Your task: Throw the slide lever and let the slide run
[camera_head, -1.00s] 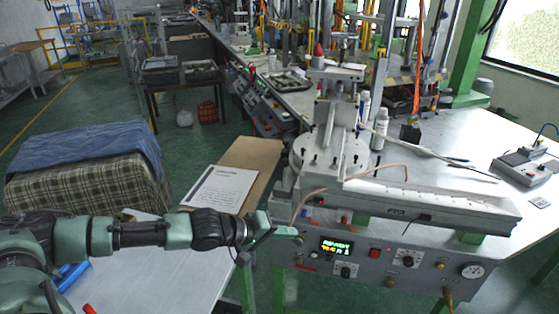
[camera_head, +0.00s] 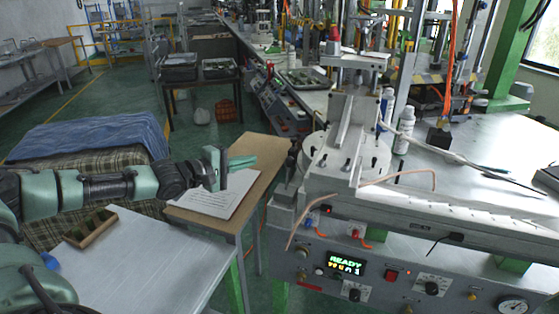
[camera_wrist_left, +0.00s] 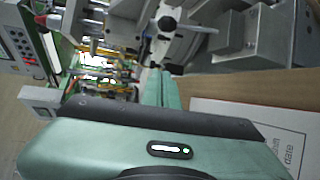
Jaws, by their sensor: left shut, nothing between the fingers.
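The wax injection machine stands at the right, with its grey slide body (camera_head: 440,218) along the front and a round plate (camera_head: 372,155) behind. Its front panel (camera_head: 400,275) carries knobs, a red button (camera_head: 391,275), a gauge and a lit display (camera_head: 346,264) that reads READY. I cannot tell which control is the slide lever. My left gripper (camera_head: 243,162) is shut and empty, above the clipboard paper and left of the machine, touching no control. Its green fingers also show in the wrist view (camera_wrist_left: 160,90). My right gripper is not in view.
A paper sheet (camera_head: 218,196) lies on a brown board (camera_head: 262,165). A grey table (camera_head: 150,265) holds a wooden tray (camera_head: 88,238). A bent copper tube (camera_head: 297,222) juts at the machine's front left corner. White bottles (camera_head: 404,132) stand behind the slide.

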